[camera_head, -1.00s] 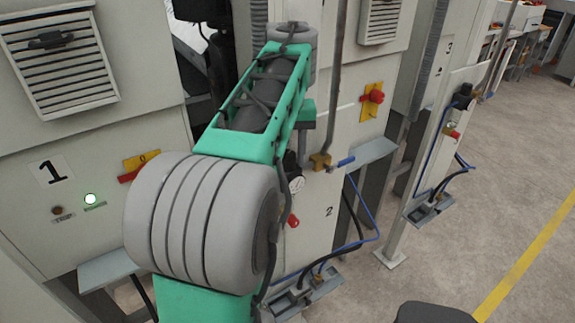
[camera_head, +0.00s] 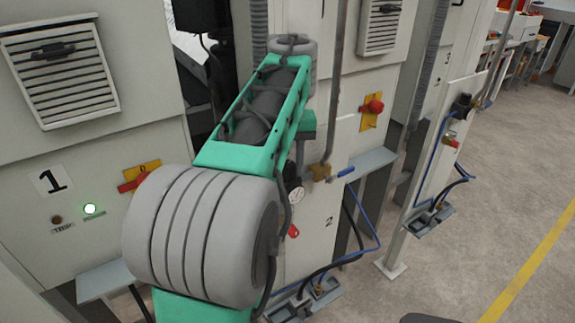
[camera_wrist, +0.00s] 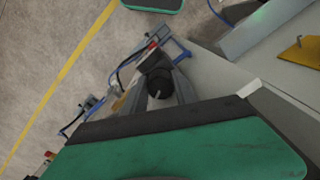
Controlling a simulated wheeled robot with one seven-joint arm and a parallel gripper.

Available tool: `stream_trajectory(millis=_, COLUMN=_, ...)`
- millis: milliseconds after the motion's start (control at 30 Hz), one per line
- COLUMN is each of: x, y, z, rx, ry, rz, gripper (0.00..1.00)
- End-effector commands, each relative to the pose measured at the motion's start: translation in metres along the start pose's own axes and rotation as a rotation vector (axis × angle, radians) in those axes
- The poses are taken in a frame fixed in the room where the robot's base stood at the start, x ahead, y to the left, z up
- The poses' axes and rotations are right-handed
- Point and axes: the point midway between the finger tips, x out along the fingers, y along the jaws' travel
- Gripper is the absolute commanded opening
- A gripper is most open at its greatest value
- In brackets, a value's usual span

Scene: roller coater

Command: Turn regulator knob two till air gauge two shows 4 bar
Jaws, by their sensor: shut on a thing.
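Air gauge two (camera_head: 297,193) is a small round white dial on the column marked 2, just right of my green arm in the head view. Its needle is too small to read. Regulator knob two (camera_wrist: 160,87) appears as a black round knob in the middle of the wrist view; in the head view my arm covers it. My gripper (camera_wrist: 163,82) shows as dark grey fingers around the knob and is shut on it. My own green wrist link covers the lower part of the wrist view.
A red-handled part (camera_head: 293,231) sits just below the gauge. A red switch on a yellow plate (camera_head: 373,108) is higher up. Open floor (camera_head: 480,240) lies to the right.

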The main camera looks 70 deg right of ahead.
Motion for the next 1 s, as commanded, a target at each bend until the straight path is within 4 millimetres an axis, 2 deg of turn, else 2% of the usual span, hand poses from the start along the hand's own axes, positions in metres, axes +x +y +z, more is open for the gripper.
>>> stream_trajectory(millis=367, x=-0.0003, y=0.0008, z=0.0001, rx=-0.136, ry=0.000, rz=0.000, gripper=0.00)
stream_trajectory(millis=1000, x=0.0000, y=0.0024, z=-0.0006, rx=-0.638, ry=0.000, rz=0.000, gripper=0.00)
